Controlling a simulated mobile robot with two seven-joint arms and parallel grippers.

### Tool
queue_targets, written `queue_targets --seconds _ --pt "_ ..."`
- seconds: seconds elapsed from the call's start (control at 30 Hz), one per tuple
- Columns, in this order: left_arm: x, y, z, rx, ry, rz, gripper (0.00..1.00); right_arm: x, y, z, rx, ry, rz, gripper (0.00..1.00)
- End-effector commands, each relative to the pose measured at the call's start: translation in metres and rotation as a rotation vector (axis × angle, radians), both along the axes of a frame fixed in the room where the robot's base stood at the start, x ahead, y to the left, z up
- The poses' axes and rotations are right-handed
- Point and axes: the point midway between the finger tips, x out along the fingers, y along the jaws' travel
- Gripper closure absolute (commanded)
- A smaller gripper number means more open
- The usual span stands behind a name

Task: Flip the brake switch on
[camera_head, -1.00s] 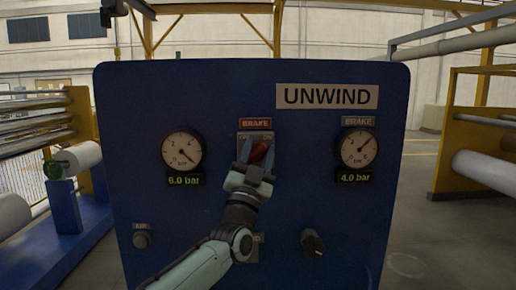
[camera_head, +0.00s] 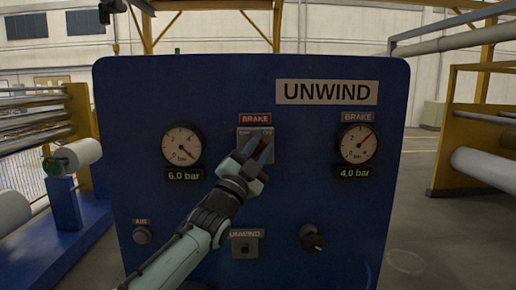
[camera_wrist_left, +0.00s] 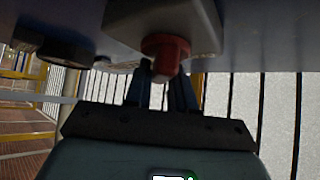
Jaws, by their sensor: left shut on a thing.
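The brake switch (camera_head: 262,144) is a red handle on a grey plate (camera_head: 243,133) under the red BRAKE label on the blue UNWIND panel. Its tip leans up and right, toward the ON mark at the plate's upper right. My left gripper (camera_head: 258,149) is shut on the red handle, with its blue fingers on either side, slanting up and right. In the left wrist view the red handle (camera_wrist_left: 165,52) stands out from a grey block just beyond the fingers (camera_wrist_left: 163,88). The fingers hide part of the handle. My right gripper is not in view.
Two gauges, left (camera_head: 182,147) and right (camera_head: 358,144), flank the switch. Below are the AIR knob (camera_head: 142,235), a black knob (camera_head: 312,239) and the UNWIND switch (camera_head: 244,249). Yellow roller frames stand at both sides. Floor to the right is clear.

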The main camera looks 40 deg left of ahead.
Motion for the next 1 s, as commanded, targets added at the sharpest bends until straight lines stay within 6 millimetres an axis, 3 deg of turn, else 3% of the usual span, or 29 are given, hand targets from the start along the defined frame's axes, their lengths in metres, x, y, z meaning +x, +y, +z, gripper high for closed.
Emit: queue_targets --seconds 0.5,0.53,0.6,1.0 --pt "0.0008 0.0009 -0.0013 0.052 0.050 0.004 1.00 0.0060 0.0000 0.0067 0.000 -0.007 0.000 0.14" --pt "0.0008 0.0009 -0.0013 0.052 0.050 0.004 0.70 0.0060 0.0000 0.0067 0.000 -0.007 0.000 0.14" --pt "0.0008 0.0009 -0.0013 0.052 0.050 0.004 0.55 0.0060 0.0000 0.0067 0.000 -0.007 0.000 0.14" --pt "-0.0089 -0.0001 -0.0078 0.052 0.049 0.003 0.55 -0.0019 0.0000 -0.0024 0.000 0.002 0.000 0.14"
